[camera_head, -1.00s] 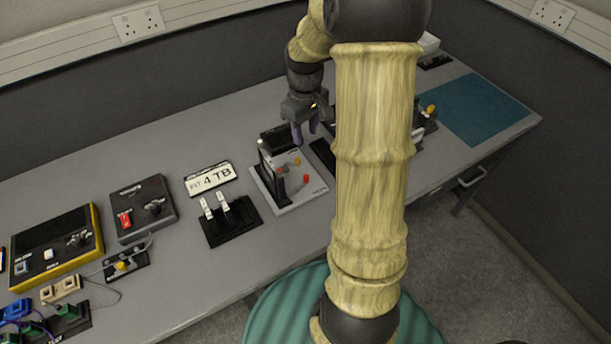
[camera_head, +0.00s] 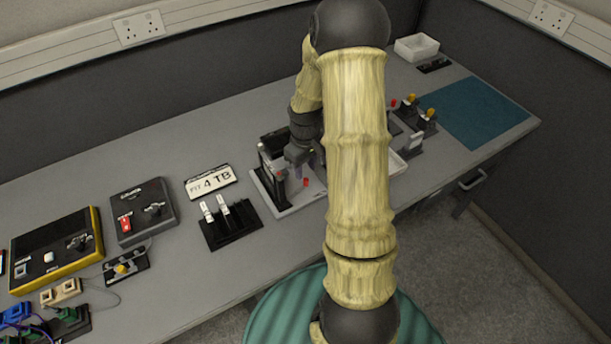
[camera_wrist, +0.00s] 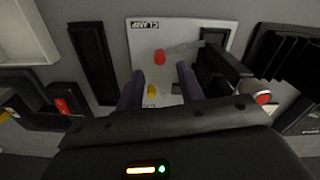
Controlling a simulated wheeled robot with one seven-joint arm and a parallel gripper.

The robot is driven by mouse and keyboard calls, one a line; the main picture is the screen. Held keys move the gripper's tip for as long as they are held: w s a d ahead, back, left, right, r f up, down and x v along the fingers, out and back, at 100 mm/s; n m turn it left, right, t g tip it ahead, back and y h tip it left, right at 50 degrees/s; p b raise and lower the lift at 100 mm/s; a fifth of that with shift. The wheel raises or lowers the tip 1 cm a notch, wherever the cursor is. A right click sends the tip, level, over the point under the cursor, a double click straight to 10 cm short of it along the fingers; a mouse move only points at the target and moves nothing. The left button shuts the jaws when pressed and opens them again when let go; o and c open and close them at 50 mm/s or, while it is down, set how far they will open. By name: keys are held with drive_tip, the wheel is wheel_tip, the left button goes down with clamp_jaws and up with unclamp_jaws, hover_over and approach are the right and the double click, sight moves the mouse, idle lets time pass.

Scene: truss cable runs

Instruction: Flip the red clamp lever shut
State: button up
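The clamp board (camera_head: 290,208) is a pale plate with dark upright parts, near the middle of the bench. In the wrist view its plate (camera_wrist: 180,32) carries the label "CLAMP". The red clamp lever shows its red tip (camera_head: 306,182) on the plate; in the wrist view the red tip (camera_wrist: 160,57) is at the end of a grey arm reaching right. A yellow tip (camera_wrist: 152,90) lies nearer, between my fingers. My gripper (camera_wrist: 160,82) is open, fingers apart with nothing held, low over the board. In the head view my gripper (camera_head: 298,165) is partly hidden.
Dark uprights (camera_wrist: 225,65) stand just right of my fingers in the wrist view, with a round red knob (camera_wrist: 262,98) beside them. A two-lever black block (camera_head: 230,222) is left of the board.

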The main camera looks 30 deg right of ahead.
sight(307, 181)
wheel_tip(307, 181, down, 4)
drive_tip(key=shift+f, duration=0.25)
clamp_jaws()
drive_tip(key=shift+s+m, duration=0.2)
drive_tip(key=shift+m, duration=0.5)
drive_tip(key=shift+s+m, duration=0.2)
drive_tip(key=shift+m, duration=0.5)
unclamp_jaws()
drive_tip(key=shift+r, duration=0.1)
wheel_tip(307, 181, up, 17)
